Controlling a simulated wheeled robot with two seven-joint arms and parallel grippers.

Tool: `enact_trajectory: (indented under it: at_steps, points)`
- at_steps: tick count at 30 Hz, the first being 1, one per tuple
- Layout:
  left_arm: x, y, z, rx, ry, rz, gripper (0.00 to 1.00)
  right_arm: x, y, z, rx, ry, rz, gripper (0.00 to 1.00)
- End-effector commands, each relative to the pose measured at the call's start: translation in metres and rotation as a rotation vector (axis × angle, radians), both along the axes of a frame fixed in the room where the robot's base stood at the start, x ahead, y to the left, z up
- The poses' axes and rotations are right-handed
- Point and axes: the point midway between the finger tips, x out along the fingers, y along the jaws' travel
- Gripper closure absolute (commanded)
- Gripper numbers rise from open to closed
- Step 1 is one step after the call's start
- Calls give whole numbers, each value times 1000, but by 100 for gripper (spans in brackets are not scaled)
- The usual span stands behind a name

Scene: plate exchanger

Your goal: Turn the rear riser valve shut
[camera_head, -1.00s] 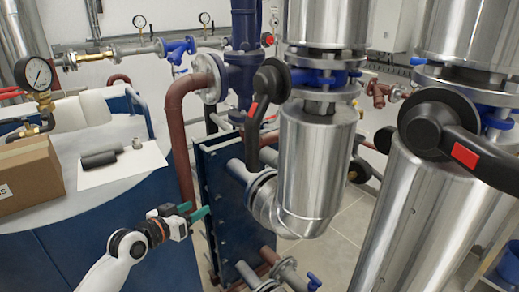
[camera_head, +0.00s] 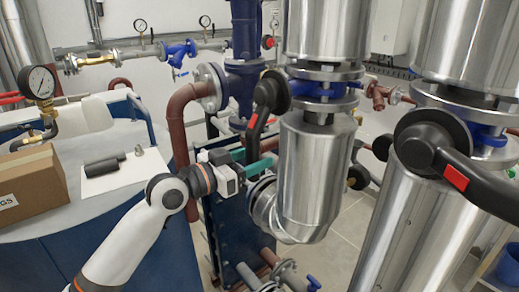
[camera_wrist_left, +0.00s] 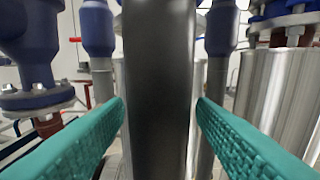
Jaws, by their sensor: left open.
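The rear riser valve has a black lever with a red patch (camera_head: 264,107), hanging down beside the rear silver insulated riser (camera_head: 310,165). My left gripper (camera_head: 262,156) is at the lower end of this lever, its green fingers reaching to the right. In the left wrist view, the black lever (camera_wrist_left: 158,90) stands upright between the two open green fingers (camera_wrist_left: 160,125). The fingers flank it closely; I cannot tell whether they touch it. The lever's lower end is partly hidden by the gripper in the head view. My right gripper is not in view.
A second black lever with a red patch (camera_head: 456,178) sits on the nearer riser (camera_head: 415,225) at right. A brown pipe (camera_head: 180,130) and the blue plate exchanger (camera_head: 240,230) are close to my left arm. A cardboard box (camera_head: 30,185) is on the table at left.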

Motion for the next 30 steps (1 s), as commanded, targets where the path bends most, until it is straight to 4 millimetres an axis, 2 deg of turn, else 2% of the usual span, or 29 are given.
enact_trajectory:
  at_steps: [6,15,24,30]
  points:
    - [11,-15,0,1,1,1,49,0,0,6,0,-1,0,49]
    - [12,-16,-1,1,-1,1,49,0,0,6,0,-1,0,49]
    - [12,-16,-1,1,-1,1,98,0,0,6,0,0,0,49]
    - [12,-16,-1,0,2,1,100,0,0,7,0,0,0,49]
